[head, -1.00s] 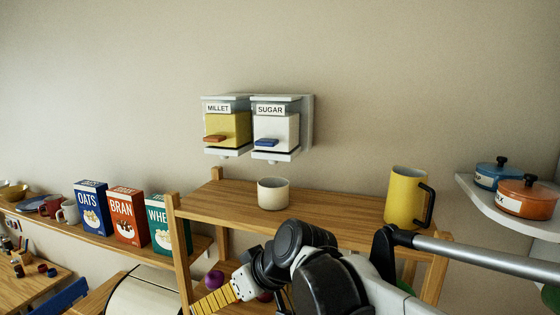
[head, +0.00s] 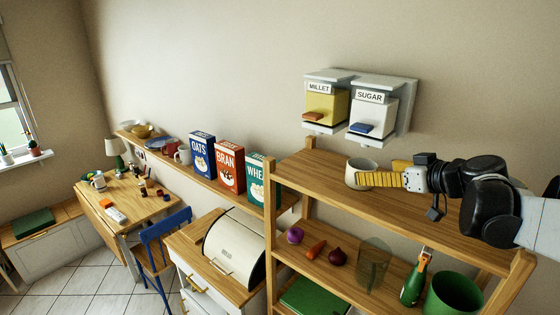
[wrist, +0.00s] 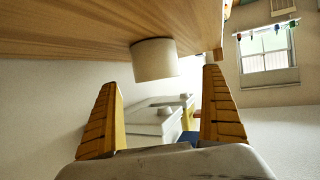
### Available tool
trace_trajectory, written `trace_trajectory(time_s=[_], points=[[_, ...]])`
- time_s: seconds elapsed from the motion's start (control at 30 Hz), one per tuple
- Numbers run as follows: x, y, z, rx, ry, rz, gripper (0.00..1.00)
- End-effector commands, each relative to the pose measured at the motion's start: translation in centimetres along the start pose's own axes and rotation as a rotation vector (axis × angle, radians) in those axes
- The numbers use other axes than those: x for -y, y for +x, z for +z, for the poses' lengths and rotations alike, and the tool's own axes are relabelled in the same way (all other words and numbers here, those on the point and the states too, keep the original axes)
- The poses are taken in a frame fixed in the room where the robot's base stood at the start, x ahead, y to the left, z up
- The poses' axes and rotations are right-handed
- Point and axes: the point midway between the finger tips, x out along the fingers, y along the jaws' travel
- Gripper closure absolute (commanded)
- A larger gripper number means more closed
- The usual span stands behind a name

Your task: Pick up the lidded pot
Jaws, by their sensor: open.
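No lidded pot shows in the current head or wrist view. My gripper (head: 362,179) reaches left over the top board of the wooden shelf, with its yellow ribbed finger in front of the cream cup (head: 358,168). Whether it touches the cup cannot be told from the head view. In the wrist view my gripper (wrist: 159,78) has its two yellow fingers wide apart with nothing held between them. The cup (wrist: 155,60) appears upside down beyond the fingertips there.
The wooden shelf (head: 310,160) holds vegetables, a green bottle (head: 415,278) and a green pot-like container (head: 453,294) below. Millet and sugar dispensers (head: 360,100) hang behind. Cereal boxes (head: 230,166), a bread bin (head: 235,248) and a blue chair (head: 163,250) stand left.

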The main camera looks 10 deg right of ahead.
Motion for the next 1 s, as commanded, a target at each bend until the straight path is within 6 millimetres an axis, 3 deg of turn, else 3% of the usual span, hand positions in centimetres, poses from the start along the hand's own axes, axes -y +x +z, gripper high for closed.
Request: trace_trajectory(time_s=[0.27,0.5,0.8,0.83,1.0], points=[[0.0,2.8,0.1,0.001,0.000,0.000,0.05],[0.0,6.4,0.5,0.002,0.000,-0.002,0.05],[0.0,7.2,0.6,0.001,0.001,0.001,0.05],[0.0,7.2,0.6,0.001,0.001,0.001,0.08],[0.0,7.2,0.6,0.002,0.001,0.001,0.60]])
